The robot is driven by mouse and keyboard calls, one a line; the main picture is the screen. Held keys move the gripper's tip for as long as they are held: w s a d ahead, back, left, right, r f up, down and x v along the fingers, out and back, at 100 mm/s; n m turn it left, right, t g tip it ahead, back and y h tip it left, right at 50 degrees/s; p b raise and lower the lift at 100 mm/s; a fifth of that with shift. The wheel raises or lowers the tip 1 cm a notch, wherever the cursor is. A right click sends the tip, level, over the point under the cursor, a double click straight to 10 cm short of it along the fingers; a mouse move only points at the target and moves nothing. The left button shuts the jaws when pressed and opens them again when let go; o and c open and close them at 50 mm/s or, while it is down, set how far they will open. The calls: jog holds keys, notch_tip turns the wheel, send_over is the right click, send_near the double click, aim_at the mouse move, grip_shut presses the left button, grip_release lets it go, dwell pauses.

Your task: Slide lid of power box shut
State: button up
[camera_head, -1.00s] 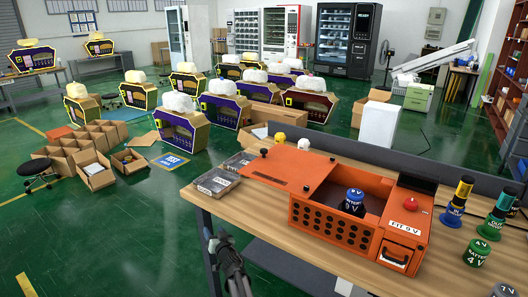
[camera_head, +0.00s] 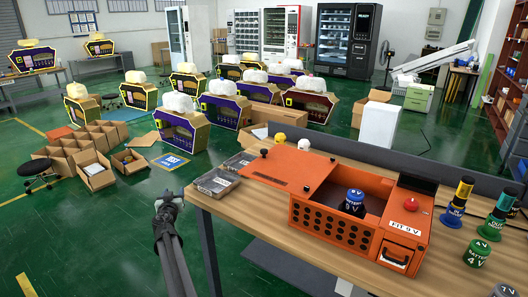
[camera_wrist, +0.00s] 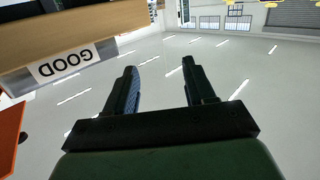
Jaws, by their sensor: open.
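The orange power box (camera_head: 332,225) stands on the wooden table in the head view. Its flat orange lid (camera_head: 285,169) is slid out to the left, with small dark knobs on it. The box top is open, and a blue battery marked 9 V (camera_head: 354,200) stands inside. My gripper (camera_head: 168,199) is off the table's left edge, to the left of the lid and apart from it. In the wrist view my gripper (camera_wrist: 160,85) shows two spread fingers with nothing between them. An orange edge (camera_wrist: 10,138) shows at the left of the wrist view.
Clear-topped grey trays (camera_head: 216,182) lie at the table's left edge, between my gripper and the box. A red button (camera_head: 411,204) is on the box's right part. Green batteries (camera_head: 477,253) stand at the right. A GOOD label (camera_wrist: 65,62) shows in the wrist view.

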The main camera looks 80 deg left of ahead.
aim_at(264, 150)
jog(key=w+r+m+t+h, duration=0.1)
jog(key=w+r+m+t, duration=0.25)
jog(key=r+t, duration=0.2)
jog(key=w+r+m+t, duration=0.2)
jog(key=w+r+t, duration=0.25)
jog(key=r, duration=0.25)
jog(key=w+a+m+t+h, duration=0.1)
jog(key=w+m+t+h, duration=0.1)
jog(key=w, duration=0.7)
jog(key=w+a+m+t+h, duration=0.1)
jog(key=w+m+t+h, duration=0.1)
jog(key=w, duration=0.8)
jog(key=w+a+r+m+t+h, duration=0.1)
jog(key=w+m+h, duration=0.3)
jog(key=w, duration=0.5)
jog(key=shift+w+a+r+t+h, duration=0.1)
jog(key=shift+w+a+t+h, duration=0.15)
jog(key=shift+t+h, duration=0.25)
grip_shut()
